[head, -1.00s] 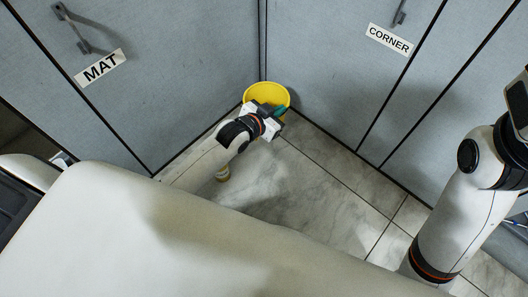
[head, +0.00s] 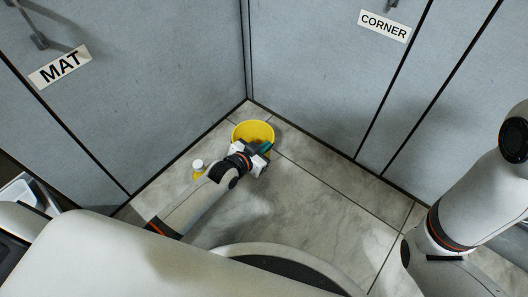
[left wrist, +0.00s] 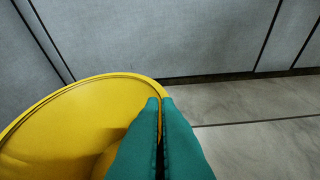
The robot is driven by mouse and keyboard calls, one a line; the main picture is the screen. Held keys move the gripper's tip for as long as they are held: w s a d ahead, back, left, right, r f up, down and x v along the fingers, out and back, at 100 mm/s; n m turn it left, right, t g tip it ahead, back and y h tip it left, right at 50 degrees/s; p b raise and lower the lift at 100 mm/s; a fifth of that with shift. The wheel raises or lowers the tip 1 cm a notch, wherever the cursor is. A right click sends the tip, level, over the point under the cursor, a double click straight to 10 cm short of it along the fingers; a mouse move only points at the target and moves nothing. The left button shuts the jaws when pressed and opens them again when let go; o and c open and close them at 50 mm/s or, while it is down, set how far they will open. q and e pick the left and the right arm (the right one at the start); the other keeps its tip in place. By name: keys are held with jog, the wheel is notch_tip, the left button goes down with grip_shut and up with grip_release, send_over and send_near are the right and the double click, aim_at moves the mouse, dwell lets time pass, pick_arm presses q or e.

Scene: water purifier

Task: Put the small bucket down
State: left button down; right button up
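The small yellow bucket (head: 253,129) is near the corner where the two grey panel walls meet. My left gripper (head: 264,149) reaches its near right side in the head view. In the left wrist view the two teal fingers (left wrist: 160,102) are close together on the rim of the bucket (left wrist: 75,120), which fills the left side. The bucket looks upright. Its base is hidden, so I cannot tell whether it touches the floor. My right arm shows at the right edge, but its gripper is out of view.
Walls carry a MAT sign (head: 60,66) and a CORNER sign (head: 385,26). The tiled floor (head: 320,215) right of the bucket is clear.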

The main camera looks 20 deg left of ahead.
pick_arm(q)
jog(key=shift+f, duration=0.15)
jog(key=c, duration=1.7)
grip_release()
